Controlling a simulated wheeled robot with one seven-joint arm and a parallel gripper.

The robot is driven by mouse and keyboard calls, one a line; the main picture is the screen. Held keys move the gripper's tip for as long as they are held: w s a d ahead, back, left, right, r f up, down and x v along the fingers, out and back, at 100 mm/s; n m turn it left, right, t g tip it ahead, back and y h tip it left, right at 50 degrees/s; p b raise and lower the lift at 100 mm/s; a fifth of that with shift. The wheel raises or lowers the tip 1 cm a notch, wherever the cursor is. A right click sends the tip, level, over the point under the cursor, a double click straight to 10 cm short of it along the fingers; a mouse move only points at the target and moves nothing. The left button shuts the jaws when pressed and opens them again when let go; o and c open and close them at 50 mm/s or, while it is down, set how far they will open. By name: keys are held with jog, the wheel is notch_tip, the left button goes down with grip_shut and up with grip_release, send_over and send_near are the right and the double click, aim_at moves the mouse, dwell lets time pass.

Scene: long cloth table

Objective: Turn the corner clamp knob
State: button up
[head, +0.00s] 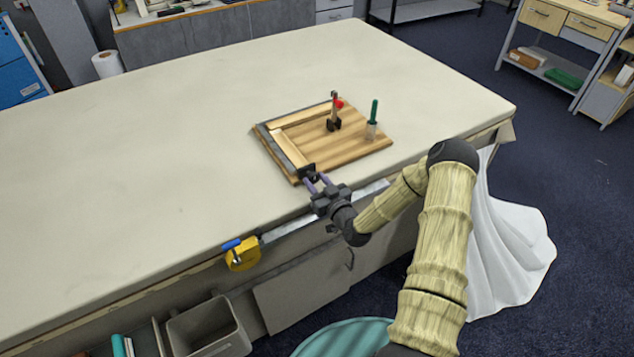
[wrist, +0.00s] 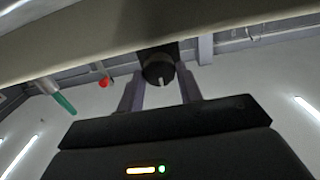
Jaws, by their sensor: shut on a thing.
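A black corner clamp knob (head: 309,171) sits at the near corner of a wooden frame on a striped wooden board (head: 350,150). My gripper (head: 317,181) reaches it from the table's front edge, with its purple fingers shut on the knob. In the wrist view the dark round knob (wrist: 158,68), with a small pale mark, lies between the two fingers of my gripper (wrist: 162,88). Most of the clamp's body is hidden behind the knob and fingers.
A black clamp with a red knob (head: 334,112) and a green-handled tool (head: 373,120) stand upright on the board. A yellow tool with a blue handle (head: 242,254) hangs at the table's front edge. The cloth table (head: 130,180) is clear to the left.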

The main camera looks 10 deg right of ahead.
jog(key=shift+f+m+b, duration=0.1)
jog(key=shift+m+b, duration=0.2)
jog(key=m+b, duration=0.2)
jog(key=m, duration=0.1)
jog(key=shift+d+f, duration=0.1)
jog(key=shift+d, duration=0.05)
jog(key=m+b, duration=0.1)
jog(key=m, duration=0.2)
jog(key=m+b, duration=0.1)
jog(key=m, duration=0.3)
jog(key=shift+b, duration=0.3)
jog(key=m+b, duration=0.1)
jog(key=m, duration=0.2)
jog(key=shift+d+m, duration=0.1)
jog(key=shift+m, duration=0.2)
jog(key=m+b, duration=0.1)
jog(key=m, duration=0.4)
jog(key=shift+f, duration=0.15)
jog(key=m+b, duration=0.2)
jog(key=m, duration=0.4)
